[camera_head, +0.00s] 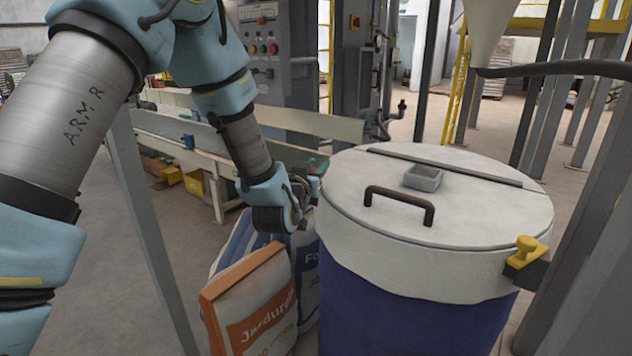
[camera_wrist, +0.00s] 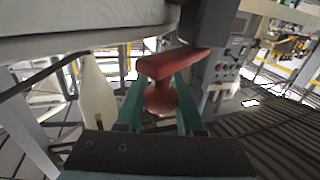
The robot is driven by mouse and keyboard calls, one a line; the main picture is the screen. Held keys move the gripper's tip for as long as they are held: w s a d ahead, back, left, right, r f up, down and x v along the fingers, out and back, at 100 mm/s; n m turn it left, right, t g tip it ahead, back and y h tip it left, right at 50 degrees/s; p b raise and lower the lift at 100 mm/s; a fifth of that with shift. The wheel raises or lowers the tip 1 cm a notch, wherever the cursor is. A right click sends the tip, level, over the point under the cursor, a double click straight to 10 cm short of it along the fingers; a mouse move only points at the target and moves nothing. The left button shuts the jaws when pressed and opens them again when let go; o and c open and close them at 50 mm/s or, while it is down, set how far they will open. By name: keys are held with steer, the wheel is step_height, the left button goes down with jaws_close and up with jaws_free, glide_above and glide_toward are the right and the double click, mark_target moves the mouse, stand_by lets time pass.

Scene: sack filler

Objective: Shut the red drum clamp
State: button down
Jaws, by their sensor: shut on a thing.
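The blue drum (camera_head: 400,305) stands at the right in the head view under a round white lid (camera_head: 340,185). The red drum clamp (camera_wrist: 168,68) shows in the wrist view, by a dark block (camera_wrist: 207,28) beside the pale lid edge. My gripper (camera_wrist: 160,100) has its two green fingers on either side of the clamp's rounded red knob, shut on it. In the head view my gripper (camera_head: 308,190) is at the drum's left side, and the red clamp is hidden there. I cannot tell how far the clamp is swung.
A yellow clamp (camera_head: 527,250) sits on the drum's right edge. The lid carries a dark handle (camera_head: 399,203) and a small grey tray (camera_head: 423,178). Filled sacks (camera_head: 255,305) stand close below my gripper. A conveyor (camera_head: 185,135) and control cabinet (camera_head: 265,45) are behind.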

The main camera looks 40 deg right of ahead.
steer(key=shift+d+f+n+t+y+b, duration=0.1)
steer(key=shift+d+n+t+y+b, duration=0.15)
steer(key=shift+n+t+y+b, duration=0.3)
steer(key=shift+d+n+t+y+b, duration=0.25)
steer(key=shift+n+t+y+b, duration=0.15)
steer(key=shift+t, duration=0.25)
steer(key=shift+w+d+n+t+y+b, duration=0.15)
steer(key=shift+n+t+y+b, duration=0.25)
steer(key=shift+n+t+y, duration=0.4)
steer(key=c, duration=0.5)
jaws_free()
steer(key=b+v, duration=0.2)
steer(key=v, duration=0.8)
steer(key=shift+s, duration=0.3)
